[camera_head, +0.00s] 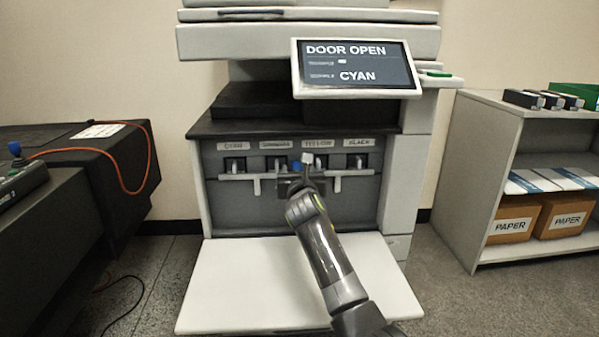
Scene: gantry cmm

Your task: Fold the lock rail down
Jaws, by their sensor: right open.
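The lock rail (235,177) is a thin pale bar running across the front of the toner bay of the printer, with short tabs hanging from it. It crosses below the slots labelled CYAN (232,144), a second label too small to read, YELLOW and BLACK (359,142). My right gripper (303,168) is open in front of the rail's middle, below the yellow label, and hides part of the rail. A small blue part and a white part show at its fingers. I cannot tell whether it touches the rail. My left gripper is out of view.
The printer's front door (240,290) lies folded down below the bay, under my right arm. The screen (355,66) reads DOOR OPEN and CYAN. A shelf (468,185) with paper boxes (515,218) stands right. A dark machine (105,165) with an orange cable stands left.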

